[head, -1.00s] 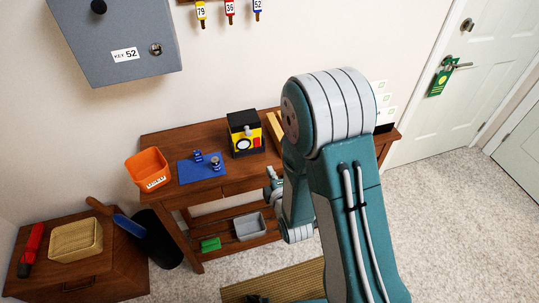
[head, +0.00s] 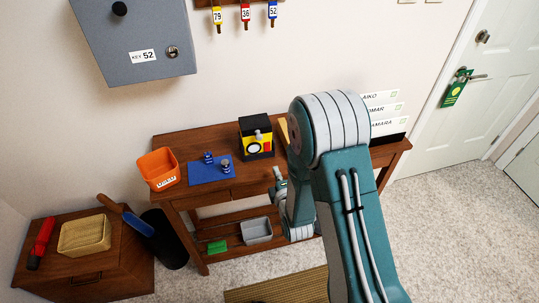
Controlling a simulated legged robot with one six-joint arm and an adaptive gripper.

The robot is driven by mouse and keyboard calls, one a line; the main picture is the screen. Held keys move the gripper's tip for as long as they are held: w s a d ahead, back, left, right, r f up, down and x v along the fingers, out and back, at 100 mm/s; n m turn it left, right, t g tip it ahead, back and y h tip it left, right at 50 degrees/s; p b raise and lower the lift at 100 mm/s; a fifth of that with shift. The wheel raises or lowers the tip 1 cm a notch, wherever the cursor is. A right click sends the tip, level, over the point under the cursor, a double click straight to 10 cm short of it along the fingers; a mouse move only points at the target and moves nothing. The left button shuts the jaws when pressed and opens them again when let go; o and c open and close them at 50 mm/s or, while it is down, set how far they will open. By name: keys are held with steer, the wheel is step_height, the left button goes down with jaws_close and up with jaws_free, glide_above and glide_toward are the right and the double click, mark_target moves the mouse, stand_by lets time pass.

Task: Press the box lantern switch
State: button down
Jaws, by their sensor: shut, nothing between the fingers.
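The box lantern (head: 256,145), black and yellow with a round white lens, stands on the wooden table near the wall. A grey knob-like part shows near its top front and a red patch at its right. I cannot tell which part is the switch. My gripper (head: 278,174) is small in view, below and slightly right of the lantern, in front of the table's edge. It is shut, empty and apart from the lantern. My arm hides part of the table to the right.
A blue mat (head: 211,176) with two small items and an orange bin (head: 158,168) lie left of the lantern. A grey tray (head: 257,238) and a green item (head: 218,246) are on the lower shelf. A grey key box (head: 135,50) hangs above left. White name cards (head: 384,112) stand right.

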mark_target(268, 152)
steer(key=x, duration=0.8)
steer(key=shift+w+a, duration=0.1)
steer(key=shift+w, duration=0.15)
steer(key=shift+w+f, duration=0.15)
steer(key=shift+w, duration=0.1)
steer(key=shift+s, duration=0.1)
